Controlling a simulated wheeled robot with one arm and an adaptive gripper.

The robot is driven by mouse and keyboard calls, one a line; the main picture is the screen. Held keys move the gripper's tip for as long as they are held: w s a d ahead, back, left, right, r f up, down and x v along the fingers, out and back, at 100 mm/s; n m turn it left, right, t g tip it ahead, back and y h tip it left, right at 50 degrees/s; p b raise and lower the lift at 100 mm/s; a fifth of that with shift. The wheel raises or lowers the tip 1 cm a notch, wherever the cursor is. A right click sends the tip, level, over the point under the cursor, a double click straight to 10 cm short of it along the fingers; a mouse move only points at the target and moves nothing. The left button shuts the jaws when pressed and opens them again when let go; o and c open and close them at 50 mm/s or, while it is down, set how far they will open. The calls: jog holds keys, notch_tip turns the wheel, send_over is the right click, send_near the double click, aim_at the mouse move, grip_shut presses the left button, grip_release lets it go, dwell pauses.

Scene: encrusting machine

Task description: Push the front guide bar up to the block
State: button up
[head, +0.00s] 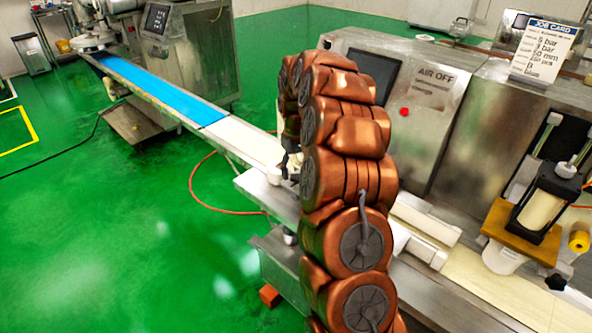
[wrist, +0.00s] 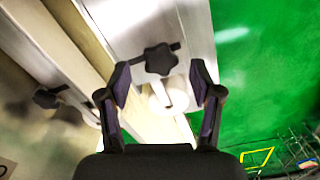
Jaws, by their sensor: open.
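My gripper (wrist: 161,77) is open in the wrist view, its two dark fingers spread. A black star knob (wrist: 158,59) and a short white cylinder (wrist: 168,96) show between the fingers, over a pale metal surface. I cannot tell whether the fingers touch them. In the head view my copper-coloured arm hides most of the gripper and the middle of the conveyor. White bar-like pieces (head: 426,217) lie over the conveyor just right of my arm. I cannot tell for sure which piece is the front guide bar, or pick out the block.
The conveyor carries a blue belt section (head: 165,90) at the far left. A black-framed unit on an orange-brown plate (head: 520,236) stands over the belt at right. A steel cabinet (head: 425,105) stands behind. Green floor (head: 130,240) is open at left, with a red hose (head: 196,185).

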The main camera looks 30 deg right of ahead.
jog(key=shift+f, duration=0.8)
grip_shut()
